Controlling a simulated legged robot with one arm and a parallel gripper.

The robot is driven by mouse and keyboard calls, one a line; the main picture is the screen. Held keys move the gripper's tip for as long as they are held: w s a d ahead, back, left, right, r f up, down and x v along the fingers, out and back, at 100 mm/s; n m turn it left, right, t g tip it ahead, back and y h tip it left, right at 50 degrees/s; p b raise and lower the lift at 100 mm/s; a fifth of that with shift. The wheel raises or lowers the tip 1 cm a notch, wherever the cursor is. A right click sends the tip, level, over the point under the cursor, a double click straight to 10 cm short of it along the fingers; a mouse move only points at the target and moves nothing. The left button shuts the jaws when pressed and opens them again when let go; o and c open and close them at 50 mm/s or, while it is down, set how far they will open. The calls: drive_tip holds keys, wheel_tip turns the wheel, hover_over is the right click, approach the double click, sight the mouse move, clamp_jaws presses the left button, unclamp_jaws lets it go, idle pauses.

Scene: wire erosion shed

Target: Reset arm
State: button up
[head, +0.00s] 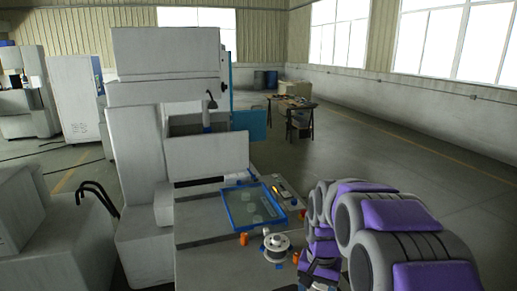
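My arm, grey with purple panels, reaches in from the lower right of the head view and bends down beside the front right edge of the grey machine table (205,262). Its far end, with my gripper (318,283), is at the bottom edge of the picture, close to the table's right side. The fingers are small and partly cut off, so I cannot tell whether they are open or shut, or whether they hold anything.
On the table are a blue-rimmed tray (232,222) with pale pieces in it, a round metal spool (276,243) and small orange parts (244,239). The tall grey machine (165,70) stands behind. A workbench (292,103) stands farther back. Open floor (400,150) lies to the right.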

drive_tip(key=s+n+g+b, duration=0.1)
drive_tip(key=s+n, duration=0.3)
drive_tip(key=s, duration=2.7)
drive_tip(key=shift+a+f+n+b, duration=0.15)
drive_tip(key=shift+f+n+b, duration=0.15)
drive_tip(key=shift+b, duration=0.5)
drive_tip(key=shift+c, duration=0.2)
